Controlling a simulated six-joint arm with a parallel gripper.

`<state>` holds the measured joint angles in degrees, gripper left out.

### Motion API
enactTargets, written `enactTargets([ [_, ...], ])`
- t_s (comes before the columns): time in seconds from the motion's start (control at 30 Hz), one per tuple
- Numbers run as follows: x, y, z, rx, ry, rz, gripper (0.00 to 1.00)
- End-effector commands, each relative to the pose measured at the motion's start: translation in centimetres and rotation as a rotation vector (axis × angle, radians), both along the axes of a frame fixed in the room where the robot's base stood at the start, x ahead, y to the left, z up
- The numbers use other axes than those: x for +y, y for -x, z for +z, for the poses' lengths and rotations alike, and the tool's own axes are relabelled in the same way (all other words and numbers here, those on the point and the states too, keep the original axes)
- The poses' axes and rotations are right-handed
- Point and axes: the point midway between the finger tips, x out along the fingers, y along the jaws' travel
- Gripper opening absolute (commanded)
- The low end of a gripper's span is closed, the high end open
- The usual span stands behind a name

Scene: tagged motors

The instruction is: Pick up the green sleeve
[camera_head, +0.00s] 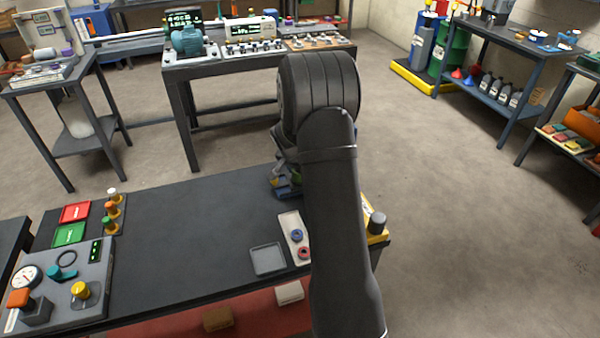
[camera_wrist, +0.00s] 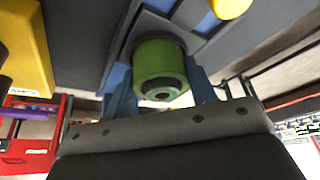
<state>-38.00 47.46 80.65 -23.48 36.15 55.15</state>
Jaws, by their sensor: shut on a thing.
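The green sleeve (camera_wrist: 160,62) is a short green cylinder with a dark ring and a grey hole at its near end, in the wrist view. My gripper (camera_wrist: 160,88) has its blue fingers on either side of the sleeve and is shut on it. Behind the sleeve is a grey and blue holder-like shape; I cannot tell whether the sleeve touches it. In the head view my gripper (camera_head: 287,184) is low over the far right part of the dark bench (camera_head: 190,240), and my arm largely hides it and the sleeve.
A white strip with blue and red rings (camera_head: 295,237) and a grey square tray (camera_head: 267,260) lie near my arm. A yellow block (camera_head: 376,236) with a dark knob is at the right edge. A gauge panel (camera_head: 60,285) fills the left end. The bench's middle is clear.

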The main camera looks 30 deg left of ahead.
Motion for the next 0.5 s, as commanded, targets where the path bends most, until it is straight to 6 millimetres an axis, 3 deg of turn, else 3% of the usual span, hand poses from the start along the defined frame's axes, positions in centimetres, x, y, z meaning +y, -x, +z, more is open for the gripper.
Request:
enactTargets([
  [0.27,0.1,-0.1,2.8,-0.004,-0.004,-0.001,0.18],
  [0.37,0.1,-0.1,5.0,-0.006,-0.005,-0.001,0.18],
  [0.5,0.1,-0.1,9.6,-0.008,-0.007,0.000,0.18],
])
